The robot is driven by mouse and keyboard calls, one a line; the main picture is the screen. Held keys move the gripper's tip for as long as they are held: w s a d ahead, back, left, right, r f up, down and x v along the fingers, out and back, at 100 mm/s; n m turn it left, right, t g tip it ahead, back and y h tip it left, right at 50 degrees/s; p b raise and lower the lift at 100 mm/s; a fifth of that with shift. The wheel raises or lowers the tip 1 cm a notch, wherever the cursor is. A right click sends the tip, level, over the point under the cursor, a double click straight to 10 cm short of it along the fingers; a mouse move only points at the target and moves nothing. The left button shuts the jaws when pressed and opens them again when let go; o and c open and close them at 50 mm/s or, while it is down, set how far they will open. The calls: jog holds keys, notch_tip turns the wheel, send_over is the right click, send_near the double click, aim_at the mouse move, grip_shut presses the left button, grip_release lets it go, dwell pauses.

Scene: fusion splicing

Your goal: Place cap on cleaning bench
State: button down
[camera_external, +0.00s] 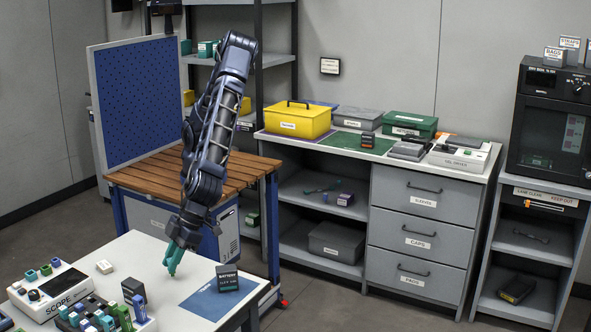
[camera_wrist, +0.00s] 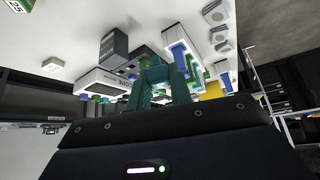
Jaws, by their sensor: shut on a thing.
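My gripper (camera_external: 174,262) has teal fingers and points down over the white bench (camera_external: 150,250) in the front left. It is shut on a small green thing at its fingertips, which looks like the cap (camera_external: 172,274). The fingers hide most of it, and I cannot tell whether it touches the bench top. In the wrist view, the teal fingers of my gripper (camera_wrist: 159,75) are close together; the held thing is hard to make out there.
On the white bench are a scope box (camera_external: 50,291), a rack of coloured caps (camera_external: 95,316), a dark box (camera_external: 133,290), a small white block (camera_external: 104,267) and a battery box (camera_external: 227,277) on a blue mat (camera_external: 208,301). A wooden-topped bench (camera_external: 150,176) stands behind.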

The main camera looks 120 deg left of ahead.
aim_at(174, 316)
notch_tip(174, 316, down, 15)
jog(key=shift+r, duration=0.1)
dwell(0.5)
jog(key=c, duration=1.3)
grip_release()
jog(key=v, duration=1.2)
jog(key=shift+a+r, duration=0.1)
